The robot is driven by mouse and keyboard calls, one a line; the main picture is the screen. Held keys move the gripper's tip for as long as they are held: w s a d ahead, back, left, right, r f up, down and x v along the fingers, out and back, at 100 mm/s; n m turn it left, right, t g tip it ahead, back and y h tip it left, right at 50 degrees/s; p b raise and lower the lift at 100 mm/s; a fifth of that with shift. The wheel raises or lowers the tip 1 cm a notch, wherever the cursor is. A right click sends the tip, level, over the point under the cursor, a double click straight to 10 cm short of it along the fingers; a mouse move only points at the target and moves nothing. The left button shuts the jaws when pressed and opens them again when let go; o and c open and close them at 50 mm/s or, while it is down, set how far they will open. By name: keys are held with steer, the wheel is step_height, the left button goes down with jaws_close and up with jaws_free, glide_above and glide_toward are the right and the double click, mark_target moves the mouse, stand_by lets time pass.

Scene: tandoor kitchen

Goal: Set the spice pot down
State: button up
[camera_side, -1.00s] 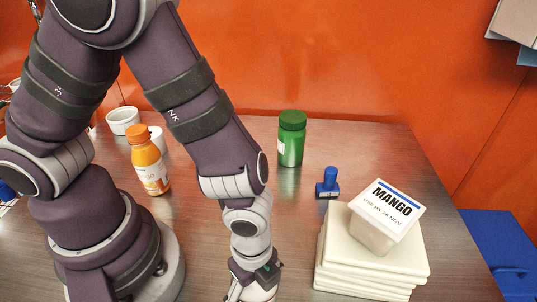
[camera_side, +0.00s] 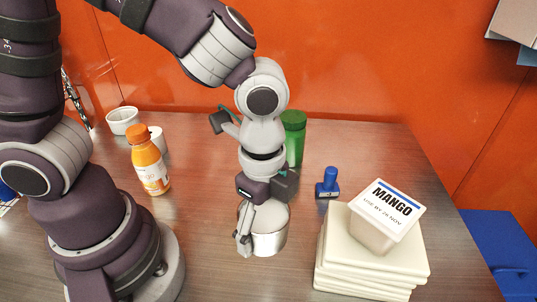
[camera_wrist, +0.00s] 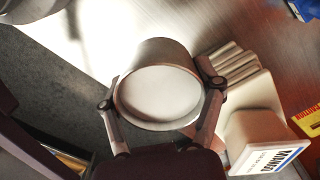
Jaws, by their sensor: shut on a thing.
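The spice pot (camera_side: 269,238) is a pale metallic, round pot in the middle of the side view. My gripper (camera_side: 262,230) is shut on it, one finger along its near left side. The other finger is mostly hidden in that view. The wrist view shows the pot (camera_wrist: 160,92) between both fingers, its round pale face toward the camera. The pot looks raised above the wooden table (camera_side: 210,277), but its exact height is hard to tell.
A stack of cream slabs (camera_side: 335,262) stands right of the pot, with a tilted mango tub (camera_side: 378,236) on top. An orange bottle (camera_side: 148,162), white cup (camera_side: 157,138) and white bowl (camera_side: 122,120) stand left.

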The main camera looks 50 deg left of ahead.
steer(key=w+a+n, duration=0.4)
steer(key=w+a, duration=0.1)
steer(key=a, duration=0.1)
steer(key=n, duration=1.1)
glide_above(204, 165)
steer(key=f, duration=0.2)
step_height(204, 165, down, 8)
steer(key=shift+r, duration=0.1)
steer(key=o, duration=1.2)
